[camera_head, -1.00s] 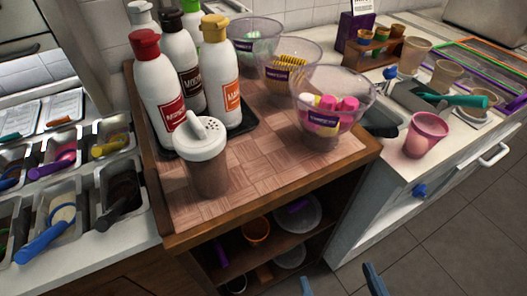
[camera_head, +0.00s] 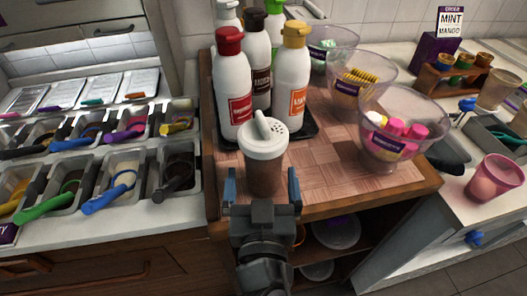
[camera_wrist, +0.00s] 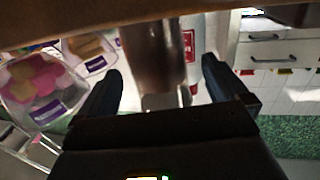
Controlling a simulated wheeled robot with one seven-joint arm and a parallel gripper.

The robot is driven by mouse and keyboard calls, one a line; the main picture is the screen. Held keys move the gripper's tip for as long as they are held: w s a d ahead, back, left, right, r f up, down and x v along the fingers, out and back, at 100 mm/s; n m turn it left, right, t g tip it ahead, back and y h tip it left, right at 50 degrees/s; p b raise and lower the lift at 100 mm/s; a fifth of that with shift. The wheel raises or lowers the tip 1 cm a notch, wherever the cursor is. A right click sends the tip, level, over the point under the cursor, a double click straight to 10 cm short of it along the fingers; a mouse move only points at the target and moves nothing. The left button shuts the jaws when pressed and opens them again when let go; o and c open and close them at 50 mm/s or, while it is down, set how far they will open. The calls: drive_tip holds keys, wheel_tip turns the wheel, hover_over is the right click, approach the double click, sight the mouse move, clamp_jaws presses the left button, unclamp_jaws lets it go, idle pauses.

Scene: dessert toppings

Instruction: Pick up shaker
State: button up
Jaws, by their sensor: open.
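The shaker (camera_head: 263,165) stands upright on the wooden counter near its front edge. It has a white perforated lid with a spout-like tab and a clear body with brown contents. My gripper (camera_head: 262,190) is open, low in front of the shaker, with its blue fingers showing to either side of the shaker's lower body. In the wrist view the shaker's brown body (camera_wrist: 155,55) shows between and beyond the open fingers of my gripper (camera_wrist: 160,85). Whether the fingers touch it cannot be told.
Several sauce bottles (camera_head: 291,85) stand on a dark tray close behind the shaker. A clear bowl of pink and yellow sweets (camera_head: 400,125) stands to the right. Steel topping bins (camera_head: 110,185) with coloured scoops lie left. The wooden counter (camera_head: 330,185) is bare right of the shaker.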

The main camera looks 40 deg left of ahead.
drive_tip(key=x, duration=0.1)
drive_tip(key=p+x, duration=0.1)
drive_tip(key=x, duration=0.1)
drive_tip(key=shift+w+a+r+p, duration=0.15)
drive_tip(key=shift+w+r+p, duration=0.1)
drive_tip(key=shift+r+p, duration=0.1)
drive_tip(key=shift+w+a+f, duration=0.1)
drive_tip(key=shift+w, duration=0.1)
drive_tip(key=c, duration=1.2)
